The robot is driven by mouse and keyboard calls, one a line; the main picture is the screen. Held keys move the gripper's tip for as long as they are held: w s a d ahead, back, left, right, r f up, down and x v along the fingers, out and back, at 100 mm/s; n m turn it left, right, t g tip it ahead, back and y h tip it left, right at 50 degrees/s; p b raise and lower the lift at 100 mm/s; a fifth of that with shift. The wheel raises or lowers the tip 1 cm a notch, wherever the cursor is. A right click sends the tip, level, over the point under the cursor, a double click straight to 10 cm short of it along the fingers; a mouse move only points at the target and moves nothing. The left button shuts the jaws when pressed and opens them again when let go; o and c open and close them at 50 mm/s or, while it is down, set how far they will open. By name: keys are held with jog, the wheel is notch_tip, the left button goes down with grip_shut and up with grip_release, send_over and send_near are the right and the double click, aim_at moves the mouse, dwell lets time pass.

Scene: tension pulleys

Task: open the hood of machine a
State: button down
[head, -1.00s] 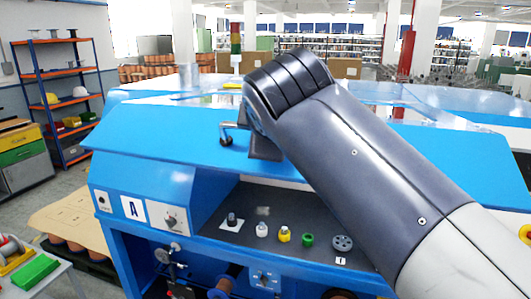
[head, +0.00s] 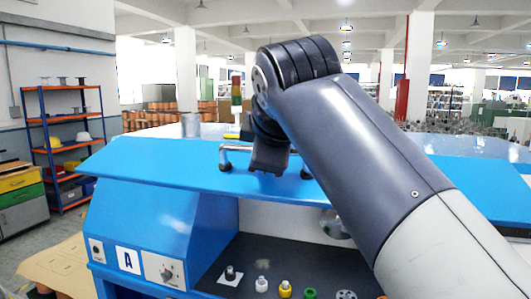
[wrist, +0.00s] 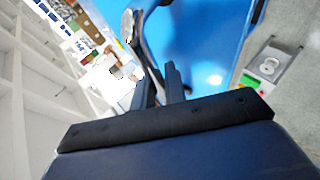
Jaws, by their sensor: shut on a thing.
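A metal bar handle (head: 226,158) stands on the hood. My gripper (head: 265,168) is shut on this handle, its dark body covering the handle's middle. In the wrist view, the dark fingers (wrist: 166,88) are in front of the blue hood (wrist: 195,40). The fingertips' exact contact is hard to see.
An orange shelf rack (head: 65,130) stands at the left. A signal tower (head: 236,95) rises behind the machine.

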jog(key=c, duration=1.5)
grip_release()
jog(key=shift+s, duration=0.1)
jog(key=shift+o, duration=0.2)
jog(key=shift+s, duration=0.1)
